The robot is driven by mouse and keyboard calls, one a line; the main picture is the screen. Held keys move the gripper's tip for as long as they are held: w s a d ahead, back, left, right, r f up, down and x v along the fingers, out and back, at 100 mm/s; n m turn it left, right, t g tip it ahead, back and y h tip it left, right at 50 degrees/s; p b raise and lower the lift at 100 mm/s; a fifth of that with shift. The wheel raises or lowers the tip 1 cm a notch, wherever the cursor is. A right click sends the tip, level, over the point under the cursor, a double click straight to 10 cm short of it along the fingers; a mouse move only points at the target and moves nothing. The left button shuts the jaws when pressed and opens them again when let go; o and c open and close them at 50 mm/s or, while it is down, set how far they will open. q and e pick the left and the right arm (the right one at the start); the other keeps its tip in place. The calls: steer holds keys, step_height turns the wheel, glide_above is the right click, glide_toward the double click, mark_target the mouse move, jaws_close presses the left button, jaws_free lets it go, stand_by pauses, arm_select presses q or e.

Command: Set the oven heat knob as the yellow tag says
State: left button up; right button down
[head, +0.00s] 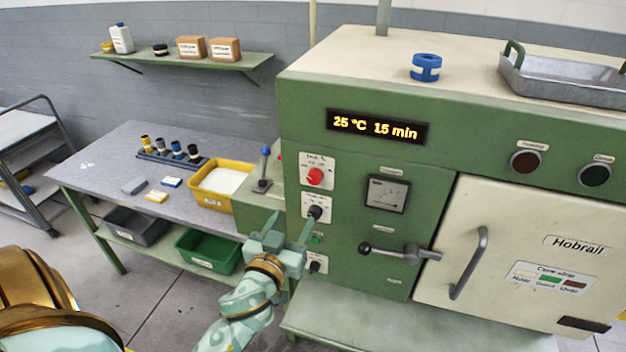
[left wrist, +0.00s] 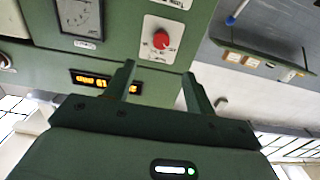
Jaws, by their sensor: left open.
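The green oven front carries a red knob (head: 314,177) on a white plate, a black knob (head: 315,212) below it and another black knob (head: 315,266) lower down. Their labels are too small to read. The display (head: 377,126) reads 25 °C 15 min. My left gripper (head: 287,225) is open and empty, in front of the panel near the upper black knob. In the left wrist view, the red knob (left wrist: 160,40) shows beyond the open fingers, apart from them. A small yellow-and-white tag-like piece (head: 156,197) lies on the bench; its writing is unreadable. My right gripper is out of view.
A lever handle (head: 400,252) and the door handle (head: 468,263) stick out right of the knobs. A blue-topped lever (head: 264,168) stands to the left. The grey bench (head: 110,170) holds a yellow bin (head: 222,204). A dial gauge (head: 386,193) is beside the knobs.

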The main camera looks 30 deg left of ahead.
mark_target(313, 181)
arm_select(q)
steer(key=p+x, duration=0.1)
steer(key=x, duration=1.3)
steer(key=shift+s+a+f, duration=0.1)
steer(key=c, duration=1)
